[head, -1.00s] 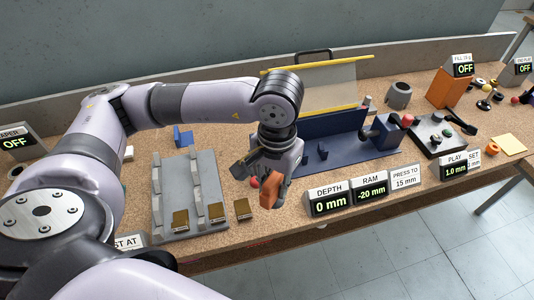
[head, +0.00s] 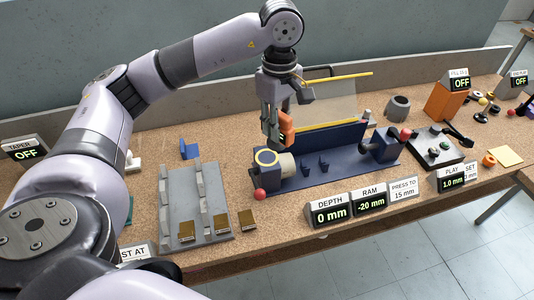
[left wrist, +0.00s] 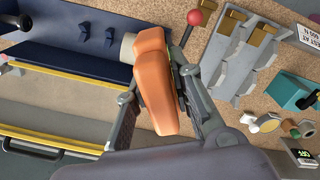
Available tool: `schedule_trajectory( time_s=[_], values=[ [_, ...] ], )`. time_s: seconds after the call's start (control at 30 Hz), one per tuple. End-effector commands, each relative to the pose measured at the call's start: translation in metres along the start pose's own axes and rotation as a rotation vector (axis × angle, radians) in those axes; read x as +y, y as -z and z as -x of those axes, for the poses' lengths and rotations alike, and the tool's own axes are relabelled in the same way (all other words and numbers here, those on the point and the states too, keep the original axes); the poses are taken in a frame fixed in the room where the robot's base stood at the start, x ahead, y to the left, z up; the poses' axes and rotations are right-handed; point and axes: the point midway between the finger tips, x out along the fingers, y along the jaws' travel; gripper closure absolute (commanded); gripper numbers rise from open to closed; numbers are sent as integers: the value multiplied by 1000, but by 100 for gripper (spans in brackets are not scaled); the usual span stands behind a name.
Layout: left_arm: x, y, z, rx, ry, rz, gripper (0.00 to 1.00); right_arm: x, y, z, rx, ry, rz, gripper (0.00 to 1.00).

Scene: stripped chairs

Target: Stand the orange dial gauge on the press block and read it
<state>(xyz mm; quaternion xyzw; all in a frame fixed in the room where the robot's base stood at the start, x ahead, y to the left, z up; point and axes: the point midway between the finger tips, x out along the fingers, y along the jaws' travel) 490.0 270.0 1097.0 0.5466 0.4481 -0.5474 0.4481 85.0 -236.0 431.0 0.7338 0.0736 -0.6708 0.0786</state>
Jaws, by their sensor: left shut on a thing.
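My left gripper (head: 275,128) is shut on the orange dial gauge (head: 287,129), which hangs tilted between its fingers. The gauge also shows in the left wrist view (left wrist: 155,85); no dial face shows there. Whether the gauge touches anything below cannot be told. Which part is the press block is not clear. My right gripper is not in view.
Signs read DEPTH 0 mm (head: 330,211), RAM -20 mm (head: 369,200) and PRESS TO 15 mm. A clear guard (head: 330,102) with yellow edges stands behind the press. A grey rack (head: 185,230) with brass blocks lies left. A red ball knob (head: 260,194) sits front left.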

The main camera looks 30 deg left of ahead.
Motion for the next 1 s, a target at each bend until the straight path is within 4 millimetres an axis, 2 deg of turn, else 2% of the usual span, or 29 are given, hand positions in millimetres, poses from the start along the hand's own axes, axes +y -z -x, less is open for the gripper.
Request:
schedule_trajectory(
  time_s=[0.03, 0.2, 0.33, 0.5, 0.57, 0.67, 1.0],
  values=[
    [7, 10, 16, -2, -5, 123, 100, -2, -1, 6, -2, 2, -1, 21],
    [20, 37, 52, -1, -4, 512, 100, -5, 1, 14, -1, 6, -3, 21],
    [26, 51, 70, -1, -3, 726, 100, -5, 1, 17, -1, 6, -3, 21],
    [28, 60, 81, -1, -1, 871, 100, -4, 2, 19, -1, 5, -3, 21],
    [28, 61, 77, -1, 1, 889, 100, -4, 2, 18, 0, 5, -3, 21],
    [28, 61, 62, 0, 5, 898, 100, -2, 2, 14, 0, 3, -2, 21],
    [27, 60, -10, 0, 5, 895, 100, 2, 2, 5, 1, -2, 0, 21]
  ],
)
